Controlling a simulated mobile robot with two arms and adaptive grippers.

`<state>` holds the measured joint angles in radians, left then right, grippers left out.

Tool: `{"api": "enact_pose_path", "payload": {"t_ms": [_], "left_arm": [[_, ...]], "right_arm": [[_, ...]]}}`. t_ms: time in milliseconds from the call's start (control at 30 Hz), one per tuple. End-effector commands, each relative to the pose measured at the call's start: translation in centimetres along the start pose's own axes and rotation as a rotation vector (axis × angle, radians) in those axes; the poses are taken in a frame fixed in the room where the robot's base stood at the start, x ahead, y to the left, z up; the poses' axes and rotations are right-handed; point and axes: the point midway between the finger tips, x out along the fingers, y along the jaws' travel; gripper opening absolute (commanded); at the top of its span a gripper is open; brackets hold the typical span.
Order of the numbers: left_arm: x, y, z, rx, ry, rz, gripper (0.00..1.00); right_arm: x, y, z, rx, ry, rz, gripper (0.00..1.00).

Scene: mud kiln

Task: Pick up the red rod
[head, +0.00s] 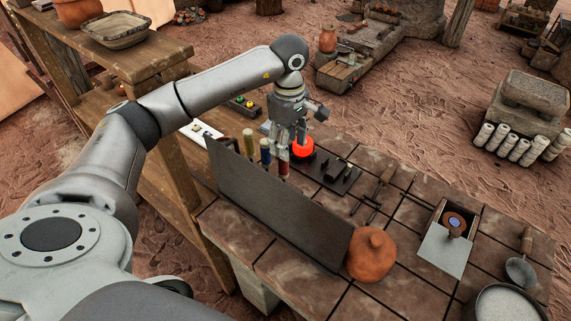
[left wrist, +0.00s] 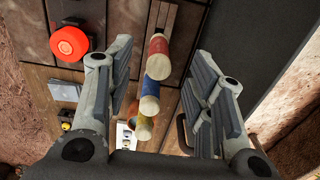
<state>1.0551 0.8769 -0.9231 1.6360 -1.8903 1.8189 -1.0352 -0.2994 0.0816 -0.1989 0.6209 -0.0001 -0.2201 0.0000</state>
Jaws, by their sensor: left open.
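The red rod (head: 283,170) stands behind the dark upright panel, last in a row with a blue rod (head: 265,152) and an olive-yellow rod (head: 248,141). My left gripper (head: 287,138) points down just above the red rod. In the left wrist view, my left gripper (left wrist: 165,58) is open, with the red rod (left wrist: 158,47) between its spread fingers and its pale end facing the camera. The blue rod (left wrist: 150,88) and yellow rod (left wrist: 145,122) line up below it. I see no finger clearly touching the red rod. My right gripper is out of view.
A dark upright panel (head: 275,205) stands close along the rods. A glowing red-orange button (head: 303,147) on a black base is beside the gripper; it also shows in the left wrist view (left wrist: 70,43). A clay jar (head: 371,255), hand tools and a box (head: 448,238) occupy the tiled table.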

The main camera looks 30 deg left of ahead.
Motion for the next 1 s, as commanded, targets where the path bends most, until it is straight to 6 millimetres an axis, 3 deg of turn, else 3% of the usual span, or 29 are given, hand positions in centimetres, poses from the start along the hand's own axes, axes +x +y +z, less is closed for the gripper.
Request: {"api": "enact_pose_path", "payload": {"t_ms": [200,433,700,1000], "left_arm": [[3.2,-0.1,0.1,0.0,-0.004,-0.004,0.49],[4.9,-0.1,-0.2,0.0,-0.005,-0.004,0.49],[8.6,-0.1,-0.9,0.0,-0.006,-0.003,0.49],[9.4,-0.1,-0.9,0.002,-0.005,0.0,0.49]], "right_arm": [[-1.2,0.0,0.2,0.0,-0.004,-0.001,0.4],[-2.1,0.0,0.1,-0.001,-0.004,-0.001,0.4],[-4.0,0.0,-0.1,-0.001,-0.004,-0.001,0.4],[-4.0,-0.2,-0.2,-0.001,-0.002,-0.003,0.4]]}}
